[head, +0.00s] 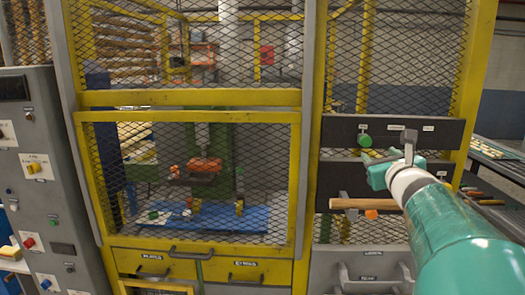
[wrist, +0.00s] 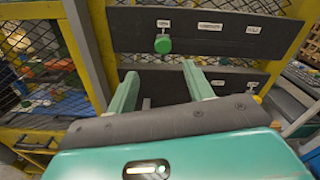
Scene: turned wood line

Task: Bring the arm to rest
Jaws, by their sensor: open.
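My arm reaches in from the right in the head view. My gripper (head: 372,166) is in front of the dark panels of the yellow-framed machine. In the wrist view my gripper (wrist: 158,80) has its two green fingers wide apart, with nothing between them. A green knob (head: 364,140) on the upper dark panel (head: 336,133) shows just above the fingers in the head view. The knob also shows in the wrist view (wrist: 163,44), beyond the fingertips. Contact between fingers and panel cannot be told.
A wooden bar (head: 362,203) crosses below my gripper, with an orange piece (head: 371,214) by it. A yellow mesh guard (head: 188,250) covers a blue bed (head: 225,218). A grey control cabinet (head: 40,190) stands left. A conveyor (head: 497,152) lies at the far right.

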